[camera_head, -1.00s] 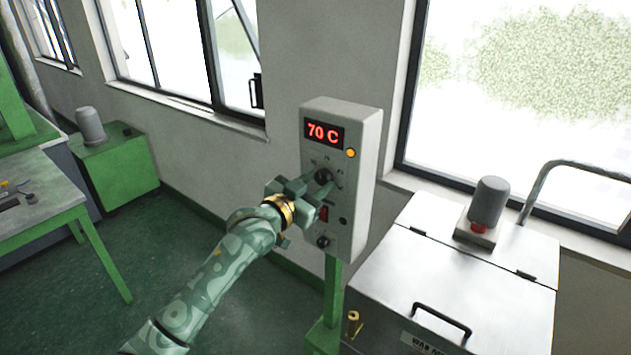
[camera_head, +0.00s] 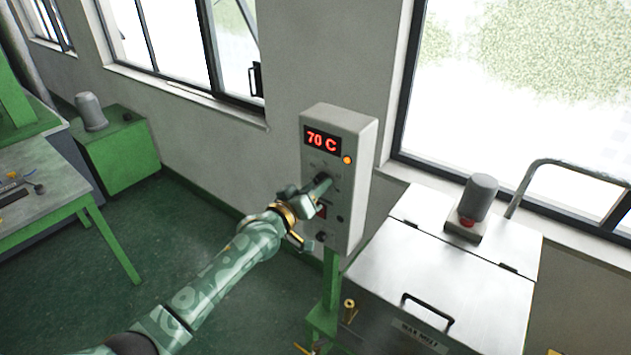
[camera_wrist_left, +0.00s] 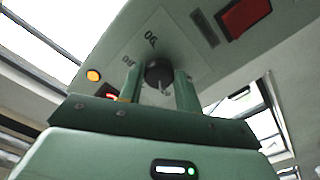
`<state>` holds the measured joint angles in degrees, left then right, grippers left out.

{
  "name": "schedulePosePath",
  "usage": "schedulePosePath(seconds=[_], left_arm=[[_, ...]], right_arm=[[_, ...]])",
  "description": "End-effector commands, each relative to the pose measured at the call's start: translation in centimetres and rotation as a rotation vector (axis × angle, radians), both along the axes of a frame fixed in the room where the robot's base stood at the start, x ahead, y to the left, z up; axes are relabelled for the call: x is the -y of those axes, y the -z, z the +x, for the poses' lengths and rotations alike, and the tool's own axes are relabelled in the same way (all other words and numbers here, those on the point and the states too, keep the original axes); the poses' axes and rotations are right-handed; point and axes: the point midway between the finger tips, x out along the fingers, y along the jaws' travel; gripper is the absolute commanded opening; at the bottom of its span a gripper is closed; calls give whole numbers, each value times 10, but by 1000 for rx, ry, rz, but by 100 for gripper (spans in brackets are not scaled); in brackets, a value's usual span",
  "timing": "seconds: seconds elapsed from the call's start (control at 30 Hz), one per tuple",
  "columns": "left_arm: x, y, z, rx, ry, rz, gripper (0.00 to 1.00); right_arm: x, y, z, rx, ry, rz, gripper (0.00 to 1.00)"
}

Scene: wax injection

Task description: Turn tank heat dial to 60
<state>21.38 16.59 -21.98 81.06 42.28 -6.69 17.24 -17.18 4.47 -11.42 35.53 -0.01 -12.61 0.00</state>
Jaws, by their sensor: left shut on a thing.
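The control box (camera_head: 338,215) stands upright on a green post, and its red display (camera_head: 321,141) reads 70 C. An orange lamp (camera_head: 347,160) glows below the display. The black heat dial (camera_wrist_left: 158,72) sits between the two fingers of my left gripper (camera_wrist_left: 160,88) in the left wrist view, with part of a printed scale around it. In the head view my left gripper (camera_head: 322,186) reaches the panel from the lower left and mostly covers the dial. It is shut on the dial. My right gripper is not in view.
A red switch (camera_wrist_left: 244,17) sits on the panel close to the dial. A metal wax tank (camera_head: 440,275) with a handle stands right of the box. A green table (camera_head: 50,190) stands at the left. The floor between is clear.

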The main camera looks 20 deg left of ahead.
Motion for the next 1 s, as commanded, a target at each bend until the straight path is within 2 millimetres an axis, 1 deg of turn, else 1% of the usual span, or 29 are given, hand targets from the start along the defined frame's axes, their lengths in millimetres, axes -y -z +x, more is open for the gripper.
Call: schedulePosePath(seconds=[0.1, 0.33, 0.87, 0.9, 0.97, 1.0], left_arm=[[0, 0, 0, -23, 0, -57, 11], [0, 0, 0, -49, 0, -130, 11], [1, 1, 0, -58, 0, -153, 11], [1, 1, 0, -58, 0, -153, 36], [1, 1, 0, -58, 0, -153, 53], [1, 1, 0, -58, 0, -153, 55]], right_arm=[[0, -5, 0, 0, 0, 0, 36], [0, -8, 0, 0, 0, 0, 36], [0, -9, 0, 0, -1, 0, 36], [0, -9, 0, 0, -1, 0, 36], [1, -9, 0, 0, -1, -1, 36], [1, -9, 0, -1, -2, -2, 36]])
